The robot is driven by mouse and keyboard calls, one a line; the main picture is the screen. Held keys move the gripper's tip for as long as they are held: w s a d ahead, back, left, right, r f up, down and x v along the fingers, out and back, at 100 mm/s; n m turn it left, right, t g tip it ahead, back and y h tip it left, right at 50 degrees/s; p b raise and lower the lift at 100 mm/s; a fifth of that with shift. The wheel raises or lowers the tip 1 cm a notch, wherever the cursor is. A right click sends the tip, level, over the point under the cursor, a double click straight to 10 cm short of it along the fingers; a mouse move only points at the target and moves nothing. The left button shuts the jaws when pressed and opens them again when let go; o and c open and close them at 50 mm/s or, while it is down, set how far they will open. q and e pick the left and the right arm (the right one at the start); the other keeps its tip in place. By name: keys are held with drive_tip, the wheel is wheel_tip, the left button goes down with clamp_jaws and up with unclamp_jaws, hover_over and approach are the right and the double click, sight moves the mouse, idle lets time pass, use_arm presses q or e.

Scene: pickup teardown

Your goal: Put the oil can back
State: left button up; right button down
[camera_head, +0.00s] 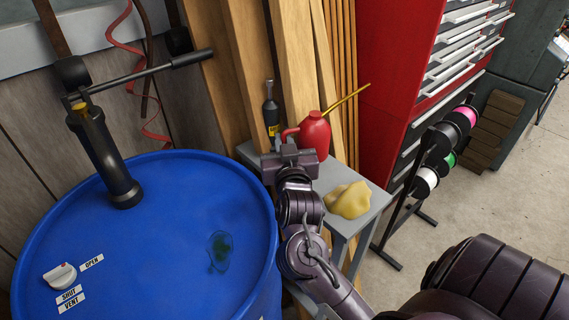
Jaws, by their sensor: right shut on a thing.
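The red oil can (316,137) with its long thin yellow spout pointing up and right is at the back of a small grey table (374,205). My right gripper (290,150) is at the can's left side and is shut on its handle; the fingertips are partly hidden by the gripper body. The can looks upright. I cannot tell whether its base touches the table top, as my gripper and wrist cover part of it. My left gripper is not in view.
A dark bottle (270,112) stands behind my gripper. A yellow cloth (347,200) lies on the table's front. A blue drum (180,235) with a hand pump (104,155) is at left. Wooden boards (295,60) lean behind. A red tool cabinet (398,70) and spool rack (425,175) are right.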

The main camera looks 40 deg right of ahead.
drive_tip(key=shift+f, duration=0.65)
wheel_tip(320, 180, down, 4)
drive_tip(key=shift+r, duration=0.25)
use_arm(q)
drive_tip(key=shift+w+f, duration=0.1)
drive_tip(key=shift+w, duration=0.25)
use_arm(e)
drive_tip(key=shift+f, duration=0.25)
drive_tip(key=shift+f, duration=0.1)
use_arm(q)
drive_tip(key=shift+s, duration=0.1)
use_arm(e)
drive_tip(key=c, duration=1.5)
unclamp_jaws()
drive_tip(key=shift+f, duration=0.1)
